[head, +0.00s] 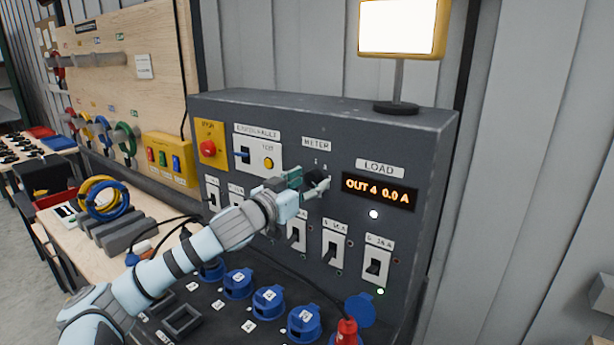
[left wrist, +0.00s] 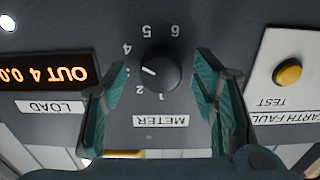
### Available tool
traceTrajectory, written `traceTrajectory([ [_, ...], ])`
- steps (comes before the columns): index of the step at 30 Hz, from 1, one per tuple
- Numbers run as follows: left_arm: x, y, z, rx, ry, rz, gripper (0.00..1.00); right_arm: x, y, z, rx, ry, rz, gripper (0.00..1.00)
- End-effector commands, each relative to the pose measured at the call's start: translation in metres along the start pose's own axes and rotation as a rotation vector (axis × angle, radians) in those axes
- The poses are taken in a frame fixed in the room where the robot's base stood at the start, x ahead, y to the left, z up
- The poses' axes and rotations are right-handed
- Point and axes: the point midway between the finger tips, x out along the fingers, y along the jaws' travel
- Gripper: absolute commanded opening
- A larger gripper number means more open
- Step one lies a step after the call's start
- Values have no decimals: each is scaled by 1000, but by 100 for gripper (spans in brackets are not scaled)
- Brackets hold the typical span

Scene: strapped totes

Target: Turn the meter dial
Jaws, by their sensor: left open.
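The meter dial (left wrist: 163,74) is a round dark knob on the grey panel, below the METER label (head: 316,144). In the left wrist view, which is upside down, its white pointer mark points left, roughly toward the 4. My left gripper (left wrist: 160,88) is open, with one green finger on each side of the dial and a gap showing on both sides. In the head view the left gripper (head: 307,184) is at the panel and partly hides the dial. The display (head: 380,190) reads "OUT 4 0.0 A". My right gripper is not in view.
A yellow TEST button (left wrist: 287,73) sits beside the dial, and a red button (head: 208,149) is farther left. Toggle switches (head: 334,250) line the panel below. Blue socket caps (head: 268,301) and a red plug (head: 346,332) are on the bench. A lamp (head: 401,28) stands on top.

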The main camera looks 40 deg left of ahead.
Motion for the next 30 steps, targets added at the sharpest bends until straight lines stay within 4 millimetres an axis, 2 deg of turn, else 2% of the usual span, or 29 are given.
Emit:
traceTrajectory([
  [2, 0, 0, 1, 0, 0, 0, 53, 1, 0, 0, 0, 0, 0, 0],
  [3, 0, 0, 1, 0, 0, 0, 50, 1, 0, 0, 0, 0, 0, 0],
  [9, 0, 0, 1, 0, 0, 0, 18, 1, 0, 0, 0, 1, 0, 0],
  [12, 0, 0, 1, 0, 0, 0, 6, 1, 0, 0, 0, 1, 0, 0],
  [23, 0, 0, -1, 58, 0, 0, 6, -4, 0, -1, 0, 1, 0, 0],
  [30, 0, -1, -2, 207, -1, 0, 6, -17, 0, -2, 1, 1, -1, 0],
])
